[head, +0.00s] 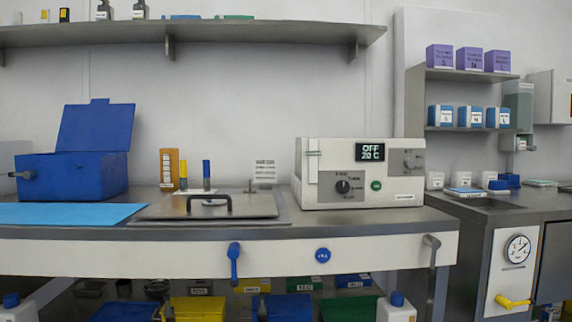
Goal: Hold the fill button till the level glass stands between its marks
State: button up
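A white bench unit (408,191) stands on the right of the steel worktop, its display (370,152) reading OFF and 20 C. A narrow upright strip, perhaps the level glass (313,165), shows at its front left; its level and marks are too small to read. A round blue button (322,255) with small white lettering sits on the pale bench front below the unit; it may be the fill button, but I cannot read it surely. A green round button (376,185) and a black knob (343,187) are on the unit's front. My gripper is not in view.
A closed steel lid (250,207) with a black handle lies left of the unit. A blue lever (234,263) and a grey lever (432,250) stick out from the bench front. An open blue box (75,175) stands far left. A gauge (517,249) is at right.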

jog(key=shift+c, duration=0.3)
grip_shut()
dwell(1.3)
